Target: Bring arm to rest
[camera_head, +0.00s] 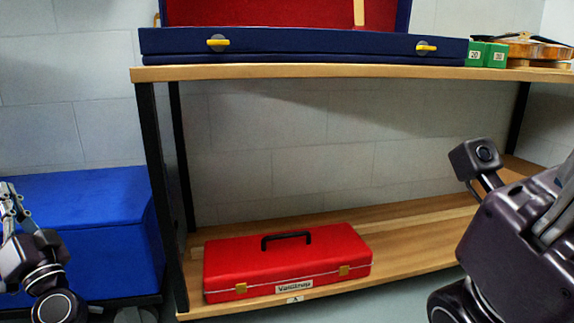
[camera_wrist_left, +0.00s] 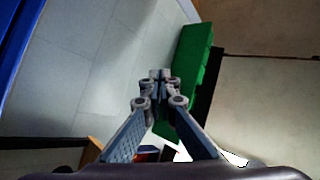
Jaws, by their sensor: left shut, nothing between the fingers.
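My left gripper (camera_head: 10,192) is at the left edge of the head view, in front of a blue chest. Its fingers also show in the left wrist view (camera_wrist_left: 160,76), where the tips are together with nothing between them. Links of my right arm (camera_head: 520,230) fill the lower right of the head view, in front of the bench. I cannot see the right gripper's fingers.
A wooden bench has a top board (camera_head: 300,71) and a lower shelf (camera_head: 420,255). A red toolbox (camera_head: 290,262) stands on the shelf. The blue chest (camera_head: 90,225) is at left.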

